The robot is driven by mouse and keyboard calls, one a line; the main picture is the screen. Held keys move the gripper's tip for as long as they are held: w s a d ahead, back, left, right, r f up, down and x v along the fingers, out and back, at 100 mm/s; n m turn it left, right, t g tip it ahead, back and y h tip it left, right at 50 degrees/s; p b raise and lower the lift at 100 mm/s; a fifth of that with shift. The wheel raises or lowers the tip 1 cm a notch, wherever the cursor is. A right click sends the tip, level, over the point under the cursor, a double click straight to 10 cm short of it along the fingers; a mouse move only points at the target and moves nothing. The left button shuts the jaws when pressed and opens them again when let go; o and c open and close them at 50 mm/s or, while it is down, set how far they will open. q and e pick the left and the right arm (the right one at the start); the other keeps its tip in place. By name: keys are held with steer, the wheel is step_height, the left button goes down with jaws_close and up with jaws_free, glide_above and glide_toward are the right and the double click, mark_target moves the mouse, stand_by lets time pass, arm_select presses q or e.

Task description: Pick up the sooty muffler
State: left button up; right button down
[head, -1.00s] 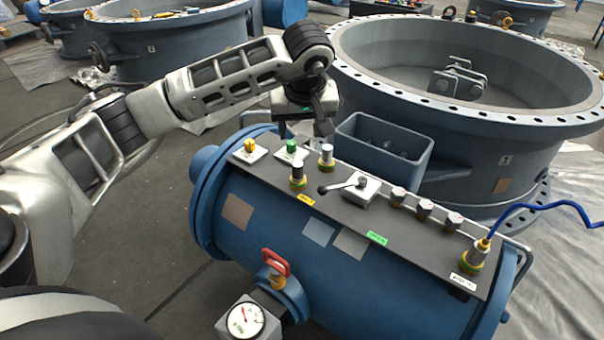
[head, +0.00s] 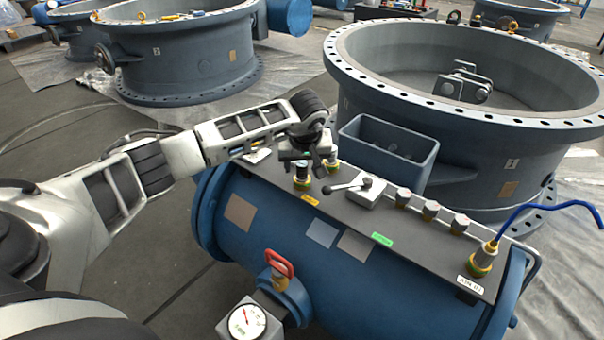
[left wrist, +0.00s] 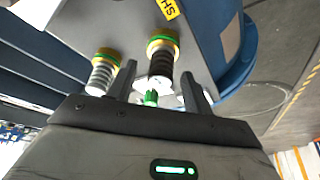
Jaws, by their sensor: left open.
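The sooty muffler, a dark ribbed cylinder with a brass-coloured base (head: 302,182), stands upright on the dark top plate of the blue tank near a yellow label. In the left wrist view the darker muffler (left wrist: 161,62) shows between the fingers, with a pale end. My left gripper (head: 303,166) is open just above it; it also shows in the left wrist view (left wrist: 160,76). I cannot tell whether the fingers touch it. A second, lighter muffler (head: 332,164) stands just behind and right, outside the fingers (left wrist: 103,72). My right gripper is not in view.
A lever valve (head: 362,188) and several hex-topped fittings (head: 431,209) stand right on the plate. A green knob (left wrist: 150,98) shows near the fingers. A blue-grey open box (head: 390,150) lies behind. A blue hose (head: 545,208) rises at the right end.

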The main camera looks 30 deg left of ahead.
arm_select(q)
steer(key=shift+w+f, duration=0.1)
steer(key=shift+f, duration=0.15)
steer(key=c, duration=1)
steer(key=shift+r, duration=0.1)
